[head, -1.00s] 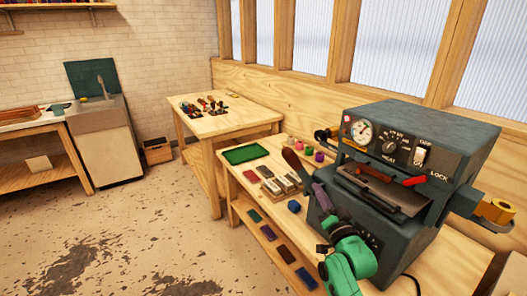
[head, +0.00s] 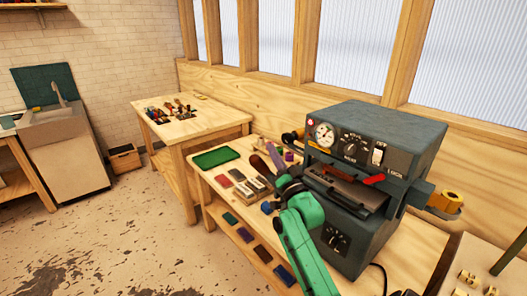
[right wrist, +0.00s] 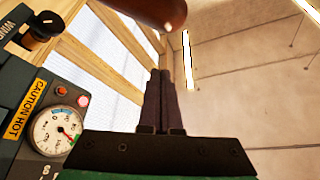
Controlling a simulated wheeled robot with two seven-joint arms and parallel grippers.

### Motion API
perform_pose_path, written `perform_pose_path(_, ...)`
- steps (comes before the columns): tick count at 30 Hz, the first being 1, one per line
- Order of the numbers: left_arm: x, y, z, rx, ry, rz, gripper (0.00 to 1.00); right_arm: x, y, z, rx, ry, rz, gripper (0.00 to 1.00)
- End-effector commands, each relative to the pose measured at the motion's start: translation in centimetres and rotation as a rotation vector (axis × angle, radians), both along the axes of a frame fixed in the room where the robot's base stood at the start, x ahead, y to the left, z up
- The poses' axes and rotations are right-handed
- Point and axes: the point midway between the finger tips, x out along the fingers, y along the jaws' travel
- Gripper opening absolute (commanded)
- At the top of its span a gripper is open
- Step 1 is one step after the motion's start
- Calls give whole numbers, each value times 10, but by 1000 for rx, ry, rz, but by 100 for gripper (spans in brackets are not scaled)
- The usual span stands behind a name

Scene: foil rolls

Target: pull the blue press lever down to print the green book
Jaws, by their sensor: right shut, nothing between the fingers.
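The dark blue-grey press (head: 360,130) stands on the bench at the right of the head view, with a gauge, knobs and a switch on its front. A dark reddish-brown handle (head: 258,163), apparently the press lever's grip, sticks up at its left. My right gripper (head: 273,150) is shut and empty, its fingers pointing up beside the handle. In the right wrist view the shut fingers (right wrist: 165,75) point toward a brown rounded handle end (right wrist: 160,12); I cannot tell whether they touch. A green cover (head: 229,218) lies on the lower shelf. My left gripper is out of view.
A green tray (head: 215,157) and small type blocks (head: 246,188) lie on the bench left of the press. A tool table (head: 190,128) stands behind.

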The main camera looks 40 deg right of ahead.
Motion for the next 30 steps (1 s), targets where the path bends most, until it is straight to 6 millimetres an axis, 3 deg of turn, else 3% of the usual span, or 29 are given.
perform_pose_path(3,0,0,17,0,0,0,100,23,-7,17,-1,-2,-1,0)
perform_pose_path(9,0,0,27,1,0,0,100,26,11,-17,1,1,1,0)
perform_pose_path(23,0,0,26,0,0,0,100,27,15,-26,-3,0,1,0)
perform_pose_path(30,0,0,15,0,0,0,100,27,21,-34,-44,2,1,0)
